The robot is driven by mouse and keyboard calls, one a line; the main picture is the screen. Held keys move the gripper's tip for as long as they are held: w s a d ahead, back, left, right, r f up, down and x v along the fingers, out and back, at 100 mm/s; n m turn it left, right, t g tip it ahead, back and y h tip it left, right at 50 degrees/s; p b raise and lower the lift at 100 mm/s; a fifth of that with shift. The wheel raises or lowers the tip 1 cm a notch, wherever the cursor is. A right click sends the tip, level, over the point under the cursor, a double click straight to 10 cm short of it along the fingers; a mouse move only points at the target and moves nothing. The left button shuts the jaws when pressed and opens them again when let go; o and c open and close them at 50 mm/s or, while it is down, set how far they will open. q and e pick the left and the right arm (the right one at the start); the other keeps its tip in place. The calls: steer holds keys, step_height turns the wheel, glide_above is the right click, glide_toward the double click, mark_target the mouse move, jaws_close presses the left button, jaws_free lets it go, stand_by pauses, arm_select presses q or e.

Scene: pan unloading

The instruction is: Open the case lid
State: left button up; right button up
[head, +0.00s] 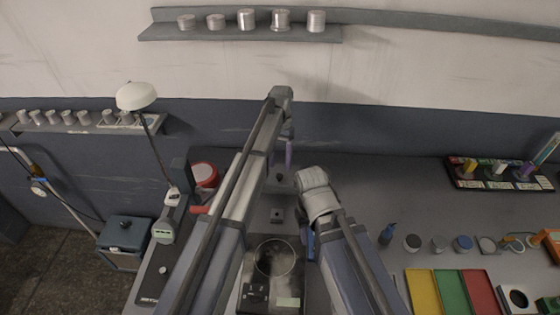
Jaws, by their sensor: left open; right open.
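The case (247,270) appears to be the dark box with a round pan (273,258) in it, at the bottom middle of the head view. Its sides are partly covered by my two arms, and I cannot make out the lid's edge or handle. My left gripper (288,153) is open, reaching past the case toward the back wall, with no object visible in it. My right gripper (310,243) is open, to the right of the case and partly hidden under its own wrist. I cannot tell whether it touches the case.
A red-lidded tub (204,176) and a lamp (136,96) stand left. Yellow, green and red trays (452,290) lie right, with several small jars behind them. The bench between the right arm and the back rack (460,184) is mostly clear.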

mark_target(280, 168)
arm_select(q)
steer(key=p+v, duration=0.7)
steer(key=v, duration=0.1)
arm_select(e)
step_height(280, 168, up, 7)
steer(key=shift+r, duration=0.15)
arm_select(q)
steer(key=shift+f, duration=0.15)
steer(key=s+f+t+b, duration=0.1)
steer(key=s+f+b, duration=0.1)
steer(key=s, duration=0.8)
steer(key=s+a+f+t+b, duration=0.1)
steer(key=s+f+b, duration=0.2)
steer(key=s, duration=0.7)
steer(key=s+f+t+y+b, duration=0.1)
steer(key=s+f, duration=0.3)
steer(key=s, duration=0.6)
steer(key=shift+a+n+t+b, duration=0.15)
steer(key=shift+n+t+b, duration=0.15)
steer(key=shift+t+b, duration=0.35)
arm_select(e)
step_height(280, 168, down, 8)
steer(key=shift+r, duration=0.1)
arm_select(q)
steer(key=shift+w, duration=0.1)
